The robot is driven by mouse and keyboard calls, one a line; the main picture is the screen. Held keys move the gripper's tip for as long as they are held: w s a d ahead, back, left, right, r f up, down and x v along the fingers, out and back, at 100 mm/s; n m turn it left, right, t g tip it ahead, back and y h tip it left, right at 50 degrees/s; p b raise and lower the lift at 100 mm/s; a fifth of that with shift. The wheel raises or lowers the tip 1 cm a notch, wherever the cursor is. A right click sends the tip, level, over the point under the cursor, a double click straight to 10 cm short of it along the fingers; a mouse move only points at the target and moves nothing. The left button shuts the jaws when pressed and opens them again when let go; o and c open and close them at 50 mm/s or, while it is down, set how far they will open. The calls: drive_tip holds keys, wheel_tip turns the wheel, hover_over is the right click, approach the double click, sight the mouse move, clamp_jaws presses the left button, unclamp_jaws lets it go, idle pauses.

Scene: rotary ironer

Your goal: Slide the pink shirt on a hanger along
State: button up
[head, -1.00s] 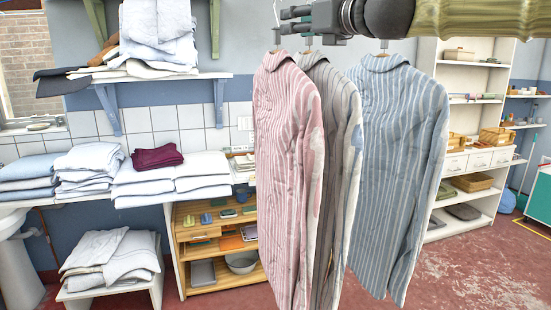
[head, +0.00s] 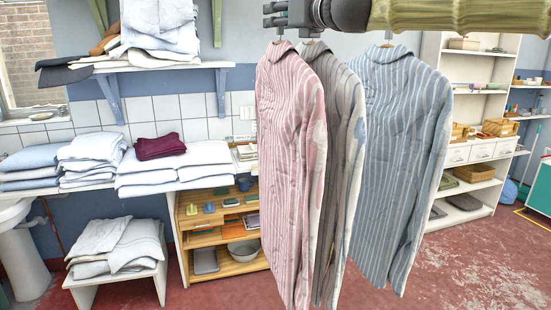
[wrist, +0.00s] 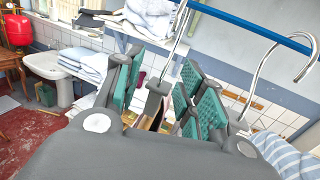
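The pink striped shirt (head: 284,150) hangs on the near left of the row, in front of a grey striped shirt (head: 335,130). My gripper (head: 272,15) is at the top of the head view, just above the pink shirt's collar, pointing left. In the wrist view its teal-padded fingers (wrist: 160,92) stand apart. A metal hanger hook (wrist: 171,50) rises between them, with a visible gap to each side. Which shirt hangs from this hook is hidden. The hook reaches up toward a blue rail (wrist: 250,26).
A blue striped shirt (head: 398,150) hangs to the right, with a gap before it. Another hanger hook (wrist: 304,62) is on the rail's right in the wrist view. A wall shelf (head: 165,67) and a counter with folded linen (head: 190,166) are at left.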

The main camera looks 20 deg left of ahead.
clamp_jaws()
drive_tip(key=shift+a, duration=0.1)
drive_tip(key=shift+s+a+r+b, duration=0.1)
drive_tip(key=shift+s+a+b, duration=0.1)
drive_tip(key=shift+s+a, duration=0.5)
drive_tip(key=shift+s+a+r+b, duration=0.15)
drive_tip(key=shift+s+a, duration=0.2)
drive_tip(key=shift+a, duration=0.55)
drive_tip(key=shift+s+a+f+b, duration=0.1)
drive_tip(key=shift+s+a+b, duration=0.1)
drive_tip(key=shift+s+a, duration=0.5)
drive_tip(key=shift+w+a, duration=0.1)
drive_tip(key=shift+a, duration=0.1)
drive_tip(key=shift+s+a+r+b, duration=0.1)
drive_tip(key=shift+s+a+b, duration=0.05)
drive_tip(key=shift+s+a, duration=0.55)
drive_tip(key=shift+s+a+r+b, duration=0.15)
drive_tip(key=shift+s+a, duration=0.3)
drive_tip(key=shift+a, duration=0.4)
drive_tip(key=shift+s+a+r+b, duration=0.1)
drive_tip(key=shift+s+a+b, duration=0.05)
drive_tip(key=shift+s+a, duration=0.55)
drive_tip(key=shift+a, duration=0.25)
